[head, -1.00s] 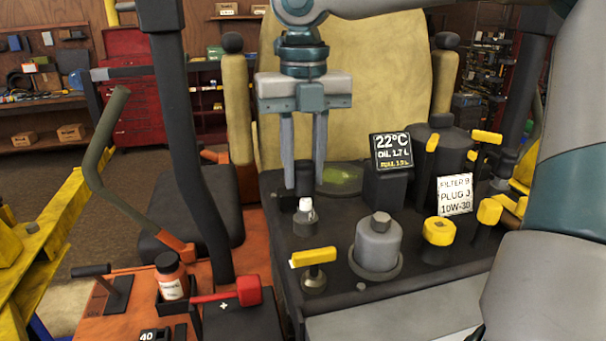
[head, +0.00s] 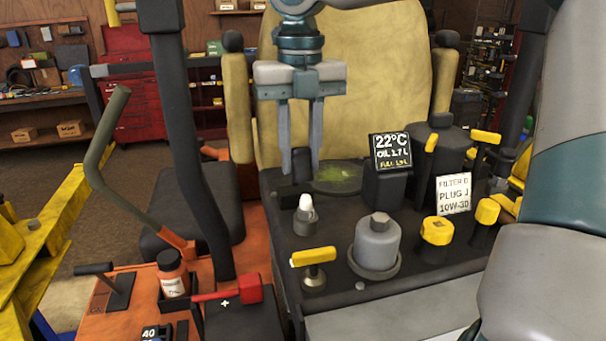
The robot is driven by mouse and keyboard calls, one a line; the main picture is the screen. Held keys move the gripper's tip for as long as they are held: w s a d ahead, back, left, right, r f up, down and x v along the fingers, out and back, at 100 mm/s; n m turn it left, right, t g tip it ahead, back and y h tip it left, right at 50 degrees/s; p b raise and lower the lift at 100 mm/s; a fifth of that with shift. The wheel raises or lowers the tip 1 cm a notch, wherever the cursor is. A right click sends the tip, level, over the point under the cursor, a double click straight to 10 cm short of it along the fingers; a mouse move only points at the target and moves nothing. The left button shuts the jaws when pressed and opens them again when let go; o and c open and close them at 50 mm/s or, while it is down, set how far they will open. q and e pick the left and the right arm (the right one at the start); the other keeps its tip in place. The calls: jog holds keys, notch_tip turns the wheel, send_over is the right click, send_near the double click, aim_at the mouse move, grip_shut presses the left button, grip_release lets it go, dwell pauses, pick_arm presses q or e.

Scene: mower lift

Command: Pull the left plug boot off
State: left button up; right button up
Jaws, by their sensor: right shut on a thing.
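My right gripper (head: 301,174) points straight down, its two long fingers shut on the black left plug boot (head: 301,160). The boot hangs in the air between the fingertips, with a small gap between it and the plug below. The left plug (head: 306,203) stands upright on the dark engine deck (head: 335,215), its white top bare and its grey base showing. My left gripper is not in view.
A yellow-handled part (head: 313,257) stands in front of the plug, with a grey canister (head: 377,243) to the right. A display block (head: 390,153), a sign (head: 453,193) and a yellow cap (head: 437,231) crowd the right. A tan seat back (head: 370,80) rises behind.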

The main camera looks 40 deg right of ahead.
jog(key=shift+w+d+r, duration=0.1)
jog(key=shift+w, duration=0.05)
jog(key=shift+w+d+r+p, duration=0.25)
jog(key=shift+w+d+p, duration=0.05)
jog(key=shift+w, duration=0.25)
jog(key=shift+w+d, duration=0.25)
jog(key=shift+w, duration=0.2)
jog(key=shift+w+r, duration=0.1)
jog(key=shift+w+d+p, duration=0.25)
jog(key=shift+w+p, duration=0.05)
jog(key=shift+w, duration=0.1)
jog(key=shift+w+d, duration=0.35)
jog(key=shift+w, duration=0.25)
